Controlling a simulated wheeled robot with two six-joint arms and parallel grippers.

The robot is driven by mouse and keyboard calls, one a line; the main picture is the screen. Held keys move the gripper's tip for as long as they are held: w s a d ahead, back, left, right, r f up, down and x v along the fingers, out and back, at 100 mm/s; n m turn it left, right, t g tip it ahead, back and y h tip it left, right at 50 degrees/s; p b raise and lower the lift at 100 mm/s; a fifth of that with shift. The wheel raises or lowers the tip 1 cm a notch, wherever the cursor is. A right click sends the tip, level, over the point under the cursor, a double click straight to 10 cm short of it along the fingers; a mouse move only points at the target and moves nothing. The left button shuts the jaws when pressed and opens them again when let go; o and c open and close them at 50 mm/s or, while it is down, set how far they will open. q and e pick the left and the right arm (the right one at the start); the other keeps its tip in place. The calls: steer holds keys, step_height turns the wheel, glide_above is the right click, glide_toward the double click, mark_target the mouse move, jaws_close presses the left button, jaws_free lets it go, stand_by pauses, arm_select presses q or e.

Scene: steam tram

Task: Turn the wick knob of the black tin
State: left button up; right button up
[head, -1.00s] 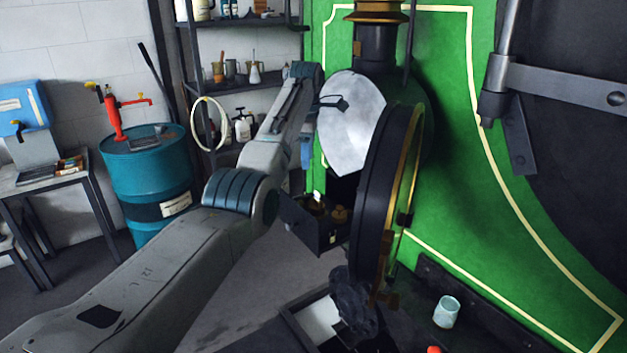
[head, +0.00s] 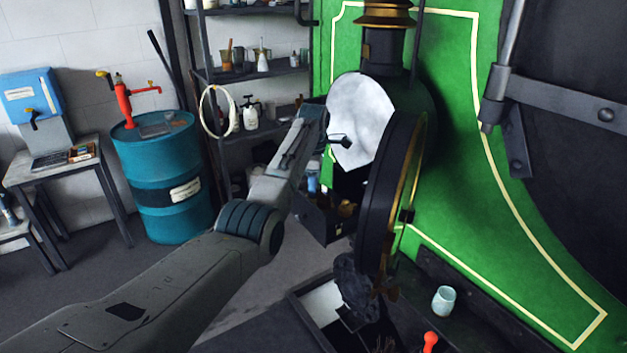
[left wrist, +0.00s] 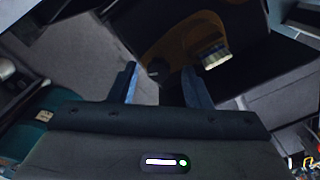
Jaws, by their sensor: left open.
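The black tin (head: 318,226) is an open dark box with brass-coloured parts inside, below and left of the open round lamp door in the head view. In the left wrist view a dark box (left wrist: 245,75) with a brownish-yellow inside (left wrist: 178,40) and a pale ribbed piece fills the upper middle. My left gripper (head: 312,186) is just above the tin in the head view. Its two blue fingers are apart and empty in the left wrist view (left wrist: 158,75), pointing at the box. I cannot make out the wick knob clearly. My right gripper is not in view.
The black round lamp door (head: 388,190) with brass rim stands close to the right of the tin. A white reflector disc (head: 360,115) is behind. A teal drum (head: 165,180) and shelves (head: 260,75) stand left. A pale cup (head: 443,300) sits on the ledge.

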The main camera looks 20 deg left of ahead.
arm_select(q)
steer(key=shift+c, duration=1.1)
steer(key=shift+w+f, duration=0.1)
steer(key=c, duration=0.7)
jaws_close()
steer(key=m, duration=0.2)
steer(key=shift+m, duration=0.4)
steer(key=m, duration=1)
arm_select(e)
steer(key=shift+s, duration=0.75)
